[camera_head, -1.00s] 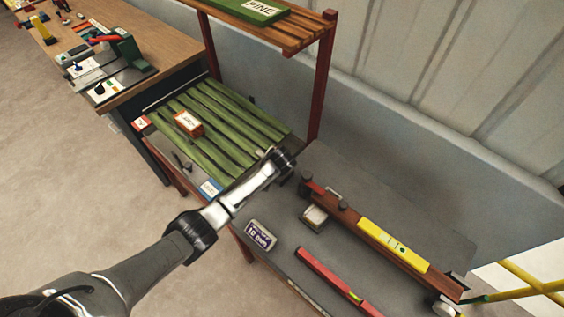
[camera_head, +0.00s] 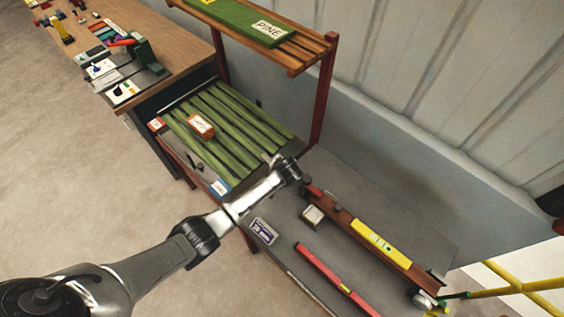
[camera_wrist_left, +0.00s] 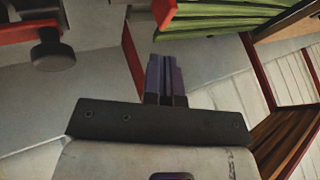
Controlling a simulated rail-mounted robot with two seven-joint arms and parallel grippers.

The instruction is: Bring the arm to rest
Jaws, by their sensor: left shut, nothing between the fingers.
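My left arm reaches in from the lower left in the head view. Its gripper (camera_head: 290,170) is above the grey bench (camera_head: 378,200), close to the right end of the green slats. The fingers are hard to make out there. In the left wrist view the gripper's two dark fingers (camera_wrist_left: 165,80) are shut together with nothing between them. My right gripper is not in view.
Green slats (camera_head: 240,125) with an orange box (camera_head: 201,126) lie beside the bench. A wooden shelf (camera_head: 305,50) on red posts stands behind. A brown beam with a yellow level (camera_head: 381,243), a small box (camera_head: 312,217) and a red level (camera_head: 330,275) are on the bench.

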